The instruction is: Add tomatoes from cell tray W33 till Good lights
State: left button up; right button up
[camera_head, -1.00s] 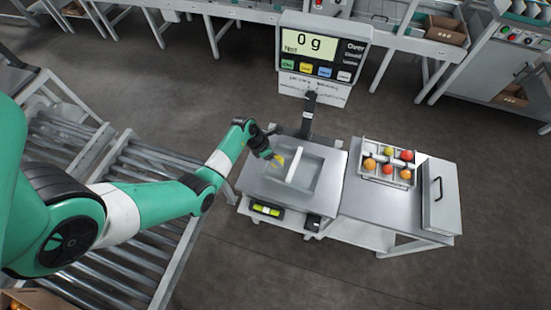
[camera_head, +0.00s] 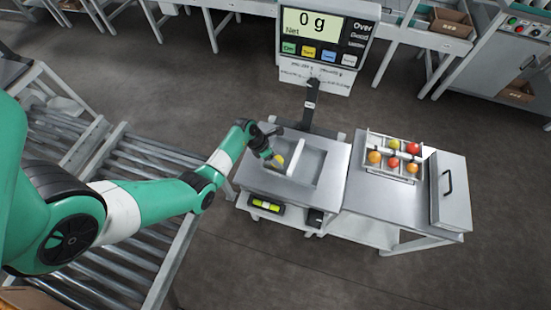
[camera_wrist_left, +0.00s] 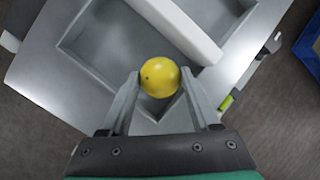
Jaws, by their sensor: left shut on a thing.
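My left gripper (camera_head: 276,161) is shut on a yellow tomato (camera_wrist_left: 160,77), held between its two fingers. It is over the left part of a grey recessed tray (camera_head: 316,166) with a pale raised bar across it, on the scale. I cannot tell whether the tomato touches the tray floor. The scale display (camera_head: 317,28) reads 0 g Net, and its Over and Good lights look unlit. A pale cell tray (camera_head: 420,168) with several red, orange and yellow-green tomatoes sits on the side table; its label is not readable. My right gripper is not in view.
A dark post (camera_head: 311,103) rises behind the scale tray. A grey box with a handle (camera_head: 451,190) stands right of the cell tray. A roller conveyor (camera_head: 130,240) lies at the left. The front of the side table (camera_head: 382,200) is clear.

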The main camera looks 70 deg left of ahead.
pick_arm(q)
jog(key=shift+f+b, duration=0.3)
jog(key=shift+f, duration=0.25)
dwell(0.4)
jog(key=o, duration=1)
jog(key=c, duration=0.3)
jog(key=shift+c, duration=0.2)
notch_tip(320, 180, up, 7)
jog(key=p, duration=0.8)
jog(key=shift+r, duration=0.1)
